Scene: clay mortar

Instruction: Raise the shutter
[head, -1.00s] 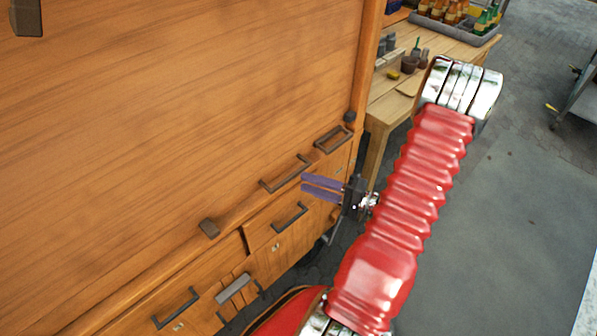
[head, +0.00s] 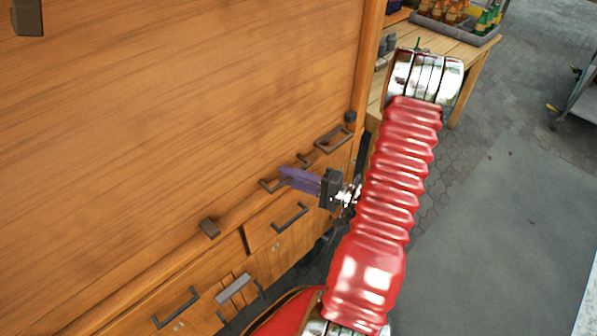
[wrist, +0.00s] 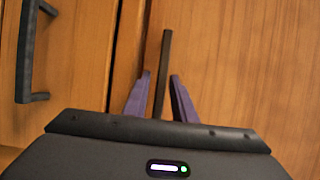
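The shutter (head: 170,110) is a large wooden panel filling the left of the head view, and it is down. A dark bar handle (head: 265,184) sits by its lower edge, partly hidden behind my gripper. My gripper (head: 284,178) has purple fingers that reach over this handle from the right. In the wrist view the dark handle bar (wrist: 165,55) runs between the two fingertips (wrist: 160,76). A narrow gap shows on each side of the bar, so the fingers look open around it.
Another dark handle (head: 333,140) is just to the right. Drawers with handles (head: 289,218) lie below the shutter. A wooden table (head: 468,58) with a bottle crate (head: 455,33) stands behind my arm.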

